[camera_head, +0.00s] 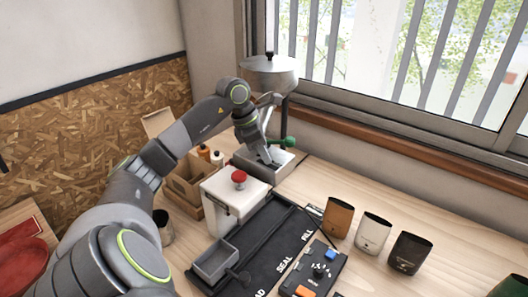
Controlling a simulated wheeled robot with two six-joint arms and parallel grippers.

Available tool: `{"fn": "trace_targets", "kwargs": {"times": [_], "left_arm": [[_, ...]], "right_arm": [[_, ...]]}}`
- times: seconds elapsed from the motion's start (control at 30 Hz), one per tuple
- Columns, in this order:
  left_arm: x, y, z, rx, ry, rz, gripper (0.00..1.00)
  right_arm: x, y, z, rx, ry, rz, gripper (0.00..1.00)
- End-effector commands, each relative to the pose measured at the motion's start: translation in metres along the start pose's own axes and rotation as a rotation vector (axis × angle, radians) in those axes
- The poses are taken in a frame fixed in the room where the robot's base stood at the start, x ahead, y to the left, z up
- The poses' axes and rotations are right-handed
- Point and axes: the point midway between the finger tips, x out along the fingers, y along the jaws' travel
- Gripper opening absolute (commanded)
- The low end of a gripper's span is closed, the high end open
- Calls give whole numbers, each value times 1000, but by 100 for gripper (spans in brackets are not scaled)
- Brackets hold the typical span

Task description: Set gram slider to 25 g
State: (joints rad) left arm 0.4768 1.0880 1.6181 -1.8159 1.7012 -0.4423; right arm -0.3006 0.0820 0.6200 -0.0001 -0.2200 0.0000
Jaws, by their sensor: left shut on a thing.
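The doser, a grey metal hopper (270,72) on a dark post, stands at the back by the window. A green knob (288,142) sticks out to the right from it, above a grey metal tray (284,168). My left gripper (268,156) reaches down in front of the post, just left of and below the green knob. It is shut, apparently on the gram slider, but its fingers hide the piece and any gram scale, so I cannot read the setting. My right gripper is not in view.
A white sealer with a red button (239,177) stands close below my left arm. A cardboard box with bottles (190,185) is left of it.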

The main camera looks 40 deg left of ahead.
Motion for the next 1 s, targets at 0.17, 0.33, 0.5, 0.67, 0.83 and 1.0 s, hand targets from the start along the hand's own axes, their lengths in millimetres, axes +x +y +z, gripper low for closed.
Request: {"fn": "trace_targets", "kwargs": {"times": [0.17, 0.33, 0.5, 0.67, 0.83, 1.0], "left_arm": [[0, 0, 0, 0, 0, 1, 0], [-1, 9, -8, -2, 1, 3, 0], [-6, 19, -18, -2, 1, 3, 0], [-9, 20, -18, -1, 1, 4, 0], [-9, 21, -18, -1, 2, 5, 25], [-8, 20, -18, -1, 1, 3, 41]], "right_arm": [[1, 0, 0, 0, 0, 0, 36], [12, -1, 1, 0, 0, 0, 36], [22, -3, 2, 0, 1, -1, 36], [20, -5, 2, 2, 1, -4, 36], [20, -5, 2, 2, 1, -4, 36], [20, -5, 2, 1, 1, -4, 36]]}}
